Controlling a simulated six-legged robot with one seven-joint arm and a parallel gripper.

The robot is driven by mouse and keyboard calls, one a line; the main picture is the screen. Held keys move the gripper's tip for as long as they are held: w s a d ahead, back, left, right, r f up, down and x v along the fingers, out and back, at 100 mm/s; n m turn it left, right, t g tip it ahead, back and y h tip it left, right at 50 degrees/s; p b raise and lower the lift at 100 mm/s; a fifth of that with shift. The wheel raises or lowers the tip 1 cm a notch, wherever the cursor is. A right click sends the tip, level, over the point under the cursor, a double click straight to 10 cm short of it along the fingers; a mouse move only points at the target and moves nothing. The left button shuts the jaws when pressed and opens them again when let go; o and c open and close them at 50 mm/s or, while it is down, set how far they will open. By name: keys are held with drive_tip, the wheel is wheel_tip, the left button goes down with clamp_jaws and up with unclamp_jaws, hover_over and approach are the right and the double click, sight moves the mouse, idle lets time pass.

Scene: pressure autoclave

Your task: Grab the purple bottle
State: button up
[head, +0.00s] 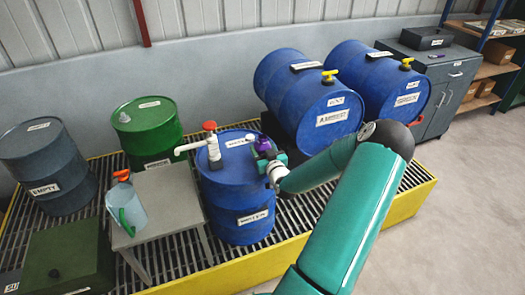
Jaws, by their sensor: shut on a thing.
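The purple bottle (263,144) is small in the head view, above the right side of the upright blue drum's top (232,185). My gripper (268,155) reaches in from the right on my teal arm and is shut on the bottle. The gripper covers the bottle's lower part, and the fingertips are too small to make out. I cannot tell whether the bottle touches the drum top.
A pump with a red cap (212,140) stands on the same drum. A grey table (168,200) holds a clear jug (126,208). Two blue drums (305,98) lie sideways behind. Green (148,130) and dark drums (45,170) stand left. Open floor lies right.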

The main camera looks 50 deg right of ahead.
sight(264, 145)
drive_tip(key=shift+r, duration=0.45)
wheel_tip(264, 145, up, 2)
drive_tip(key=shift+r, duration=0.1)
drive_tip(key=s+a+r, duration=0.1)
drive_tip(key=r, duration=0.1)
drive_tip(key=s+a+r, duration=0.1)
drive_tip(key=r, duration=0.1)
drive_tip(key=s+a+r, duration=0.1)
drive_tip(key=a+r, duration=0.1)
drive_tip(key=shift+s+r, duration=0.2)
drive_tip(key=s+a+r, duration=0.3)
drive_tip(key=s+a, duration=0.2)
drive_tip(key=a, duration=0.1)
drive_tip(key=shift+s+a+r, duration=0.25)
drive_tip(key=shift+s+a, duration=0.05)
drive_tip(key=shift+a, duration=0.1)
